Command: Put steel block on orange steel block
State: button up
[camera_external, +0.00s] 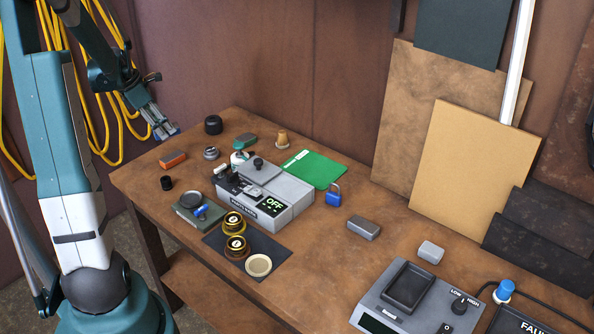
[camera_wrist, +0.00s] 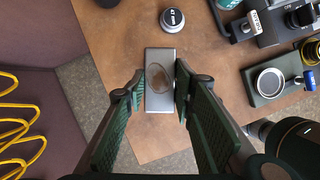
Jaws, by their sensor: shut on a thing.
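My gripper (camera_external: 164,131) is raised above the far left end of the workbench. It is shut on a grey steel block (camera_wrist: 160,98), which shows between the green finger pads in the wrist view (camera_wrist: 160,88). The block is rectangular, with a round darker mark on its face. The orange steel block (camera_external: 173,159) lies on the bench near its left edge, below my gripper and apart from it. I cannot make out the orange block in the wrist view; the held block may cover it.
A black cylinder (camera_external: 167,183), a round metal knob (camera_external: 210,153) and a black round part (camera_external: 213,125) stand near the orange block. A grey device (camera_external: 290,190) and a dark green box (camera_external: 188,217) stand to the right. Yellow cables (camera_external: 98,110) hang on the wall behind.

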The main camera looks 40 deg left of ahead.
jog(key=shift+f, duration=2.7)
jog(key=shift+f, duration=0.1)
jog(key=shift+f+b, duration=0.45)
jog(key=shift+f, duration=1.3)
jog(key=shift+f, duration=0.2)
jog(key=o, duration=1.1)
jog(key=shift+r, duration=0.15)
jog(key=shift+p+v, duration=0.55)
jog(key=shift+v, duration=5.55)
